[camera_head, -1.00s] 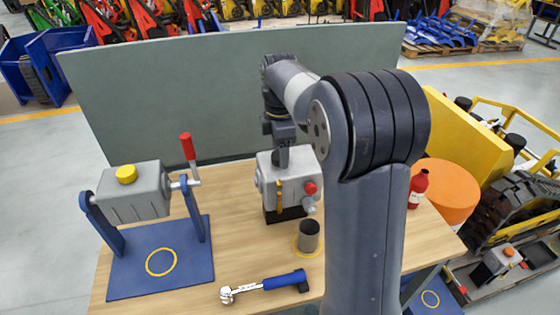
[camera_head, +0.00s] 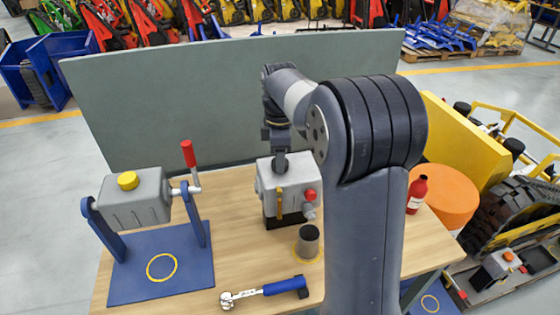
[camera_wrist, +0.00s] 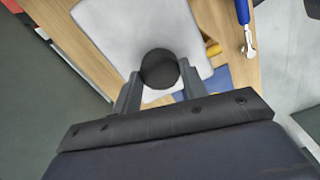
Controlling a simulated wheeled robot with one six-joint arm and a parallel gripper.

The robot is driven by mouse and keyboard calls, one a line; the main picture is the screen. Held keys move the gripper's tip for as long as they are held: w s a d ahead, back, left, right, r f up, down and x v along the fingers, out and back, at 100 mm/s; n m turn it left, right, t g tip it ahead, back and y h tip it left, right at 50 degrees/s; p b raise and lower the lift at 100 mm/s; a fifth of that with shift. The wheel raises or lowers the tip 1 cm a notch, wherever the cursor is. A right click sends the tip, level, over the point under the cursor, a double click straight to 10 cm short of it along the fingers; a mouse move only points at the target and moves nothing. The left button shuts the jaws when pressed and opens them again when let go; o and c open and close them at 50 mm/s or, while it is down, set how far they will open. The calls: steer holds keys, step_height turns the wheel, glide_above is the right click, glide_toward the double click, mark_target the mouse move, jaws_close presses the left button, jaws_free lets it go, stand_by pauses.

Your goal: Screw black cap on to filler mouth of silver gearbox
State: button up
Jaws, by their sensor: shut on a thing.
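The silver gearbox (camera_head: 290,188) stands on the bench on a black foot, with a red knob (camera_head: 310,194) and a yellow strip on its front. In the wrist view its pale top (camera_wrist: 110,35) lies below my gripper. My gripper (camera_wrist: 160,78) is shut on the round black cap (camera_wrist: 159,68), one finger on each side. In the head view my gripper (camera_head: 281,158) reaches down to the gearbox top. The cap hides the filler mouth, so I cannot tell whether the cap touches or is seated on it.
A grey gearbox with a yellow cap (camera_head: 128,180) hangs in a blue stand (camera_head: 190,270) at left. A dark cup (camera_head: 308,241) and a blue-handled wrench (camera_head: 265,290) lie in front. A red bottle (camera_head: 417,194) stands right. A grey panel (camera_head: 230,100) rises behind.

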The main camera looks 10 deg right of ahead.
steer(key=m+p, duration=0.1)
steer(key=m, duration=0.3)
steer(key=shift+m+p, duration=0.5)
steer(key=shift+m, duration=1.1)
steer(key=m+p, duration=0.1)
steer(key=m, duration=0.2)
steer(key=m+p, duration=0.1)
steer(key=m, duration=0.3)
steer(key=shift+m, duration=1.4)
steer(key=m+p, duration=0.1)
steer(key=m, duration=0.2)
steer(key=shift+m, duration=0.3)
steer(key=m+p, duration=0.1)
steer(key=m, duration=0.5)
